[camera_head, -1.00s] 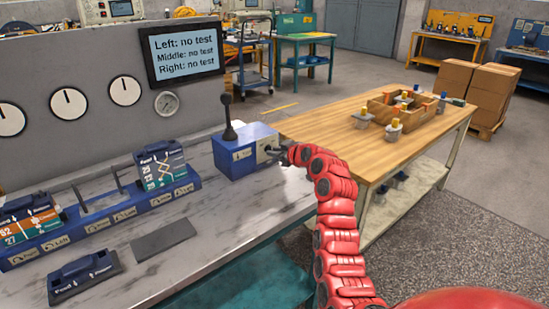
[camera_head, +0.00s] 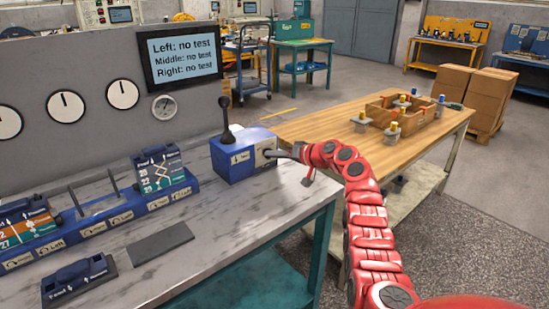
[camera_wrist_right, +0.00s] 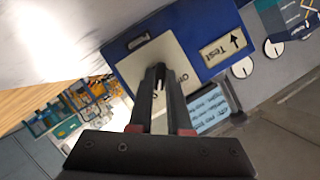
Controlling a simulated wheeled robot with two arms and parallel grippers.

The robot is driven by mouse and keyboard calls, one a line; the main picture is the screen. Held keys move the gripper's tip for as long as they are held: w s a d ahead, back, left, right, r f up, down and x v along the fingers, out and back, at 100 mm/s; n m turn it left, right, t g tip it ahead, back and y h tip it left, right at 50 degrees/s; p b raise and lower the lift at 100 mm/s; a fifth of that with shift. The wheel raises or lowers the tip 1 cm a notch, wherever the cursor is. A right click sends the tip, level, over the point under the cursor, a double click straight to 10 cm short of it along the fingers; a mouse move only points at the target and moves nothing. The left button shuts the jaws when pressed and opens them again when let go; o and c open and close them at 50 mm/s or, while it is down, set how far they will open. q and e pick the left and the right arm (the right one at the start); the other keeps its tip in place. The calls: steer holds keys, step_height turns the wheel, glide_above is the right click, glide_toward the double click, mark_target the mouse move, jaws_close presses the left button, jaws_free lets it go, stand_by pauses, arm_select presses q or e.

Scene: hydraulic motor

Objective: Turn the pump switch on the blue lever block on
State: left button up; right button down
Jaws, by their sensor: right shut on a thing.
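The blue lever block (camera_head: 236,160) stands on the marble-topped bench, with a black lever (camera_head: 227,122) upright on its top. Its right face carries a pale switch plate, which shows larger in the right wrist view (camera_wrist_right: 180,88) with partly covered lettering. My right gripper (camera_head: 272,153) reaches in from the right and is at this plate. In the right wrist view its two fingers (camera_wrist_right: 159,75) are closed together at the middle of the plate, over the small pump switch, which they mostly hide. I cannot tell the switch's position. My left gripper is not in view.
A screen (camera_head: 180,55) reads "no test" for left, middle and right. A blue rack (camera_head: 110,218) with block modules, a loose dark module (camera_head: 78,280) and a grey plate (camera_head: 160,243) lie on the bench. A wooden table (camera_head: 350,150) with parts stands to the right.

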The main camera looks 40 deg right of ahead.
steer(key=shift+m+y+b, duration=0.3)
steer(key=shift+m+y, duration=0.2)
steer(key=shift+m, duration=0.1)
steer(key=c, duration=0.9)
jaws_free()
steer(key=shift+f, duration=0.1)
steer(key=shift+o, duration=0.2)
steer(key=p+v, duration=0.1)
steer(key=v, duration=1.6)
steer(key=shift+s, duration=0.25)
steer(key=shift+f, duration=0.1)
